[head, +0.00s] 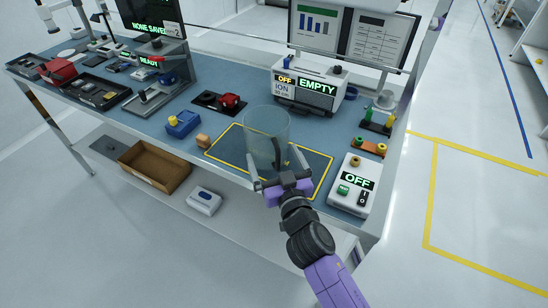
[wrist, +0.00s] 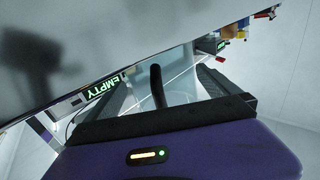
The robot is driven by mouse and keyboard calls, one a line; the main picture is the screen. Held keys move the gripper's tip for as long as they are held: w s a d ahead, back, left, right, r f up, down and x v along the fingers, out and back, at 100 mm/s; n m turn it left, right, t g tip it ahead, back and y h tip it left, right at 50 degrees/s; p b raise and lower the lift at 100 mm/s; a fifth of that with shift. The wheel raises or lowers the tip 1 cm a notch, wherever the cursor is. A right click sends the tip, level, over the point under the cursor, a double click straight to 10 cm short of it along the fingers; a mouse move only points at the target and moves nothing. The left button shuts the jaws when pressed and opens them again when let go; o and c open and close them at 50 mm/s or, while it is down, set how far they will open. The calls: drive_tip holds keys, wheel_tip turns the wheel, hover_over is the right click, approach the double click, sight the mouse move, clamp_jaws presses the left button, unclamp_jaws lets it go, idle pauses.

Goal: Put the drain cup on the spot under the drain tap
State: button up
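A large clear cup (head: 266,130), which I take for the drain cup, stands upright over the yellow-edged dark mat (head: 229,160). A dark curved handle (head: 284,156) shows on its near side. My gripper (head: 273,168) is at this near side, its fingers spread apart with the handle between them. In the wrist view, the dark handle (wrist: 157,85) rises between the open fingers (wrist: 165,95), with a gap on each side. The cup wall is faint there. I cannot surely pick out the drain tap or the spot under it.
A white box marked EMPTY (head: 305,88) stands behind the cup. A white switch box marked OFF (head: 354,184) is to the right. A brown bin (head: 155,167) sits on the lower shelf.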

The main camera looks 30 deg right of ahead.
drive_tip(key=shift+r, duration=0.1)
drive_tip(key=shift+r+p, duration=0.15)
drive_tip(key=shift+p, duration=0.15)
drive_tip(key=s+a+b, duration=0.2)
drive_tip(key=s+b, duration=0.1)
drive_tip(key=s, duration=0.9)
drive_tip(key=shift+b, duration=0.35)
